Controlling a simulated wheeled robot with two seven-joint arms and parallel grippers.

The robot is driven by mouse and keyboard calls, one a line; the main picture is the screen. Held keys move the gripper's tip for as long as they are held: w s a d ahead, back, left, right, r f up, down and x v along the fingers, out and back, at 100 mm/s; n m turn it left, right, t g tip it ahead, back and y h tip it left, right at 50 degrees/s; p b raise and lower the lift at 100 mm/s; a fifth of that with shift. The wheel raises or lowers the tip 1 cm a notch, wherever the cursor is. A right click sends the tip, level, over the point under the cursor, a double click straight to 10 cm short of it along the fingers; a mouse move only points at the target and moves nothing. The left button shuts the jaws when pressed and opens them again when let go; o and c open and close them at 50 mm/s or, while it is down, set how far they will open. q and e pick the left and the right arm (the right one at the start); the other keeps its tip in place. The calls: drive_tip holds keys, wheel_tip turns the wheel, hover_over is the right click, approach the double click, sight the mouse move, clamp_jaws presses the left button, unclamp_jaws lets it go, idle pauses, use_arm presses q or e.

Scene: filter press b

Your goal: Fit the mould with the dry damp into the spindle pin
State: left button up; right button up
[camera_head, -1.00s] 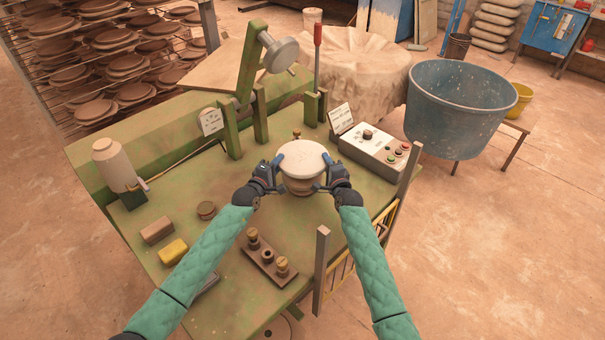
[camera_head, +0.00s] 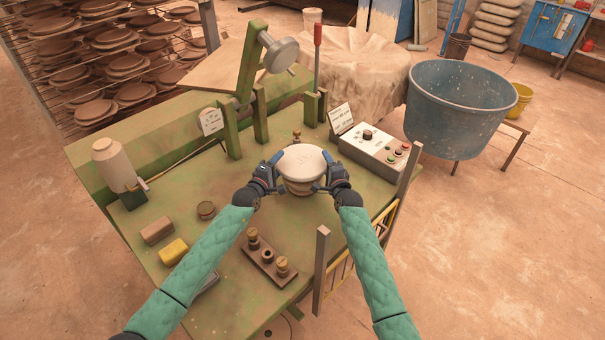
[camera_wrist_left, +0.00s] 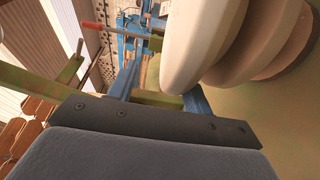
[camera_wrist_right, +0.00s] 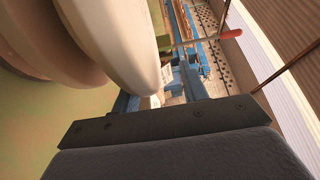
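The pale round mould (camera_head: 303,160) is at the middle of the green press table, with a wide white top over a narrower stepped body. My left gripper (camera_head: 276,158) is at its left side and my right gripper (camera_head: 328,160) at its right side. The mould's rim shows close beside the blue fingers in the left wrist view (camera_wrist_left: 195,45) and right wrist view (camera_wrist_right: 125,50). Both grippers have their fingers apart, with the mould between the two hands; firm contact cannot be told. No spindle pin shows clearly, and the mould hides what is beneath it.
A green arm with a grey disc head (camera_head: 281,55) and a red-handled lever (camera_head: 317,45) stand behind. A control box (camera_head: 375,148) is to the right. A wooden block with brass pegs (camera_head: 268,257), a yellow sponge (camera_head: 173,251) and a bottle (camera_head: 114,165) are on the table.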

use_arm(q)
drive_tip(key=o, duration=0.6)
drive_tip(key=v, duration=1.2)
use_arm(e)
drive_tip(key=o, duration=0.8)
drive_tip(key=shift+o, duration=0.2)
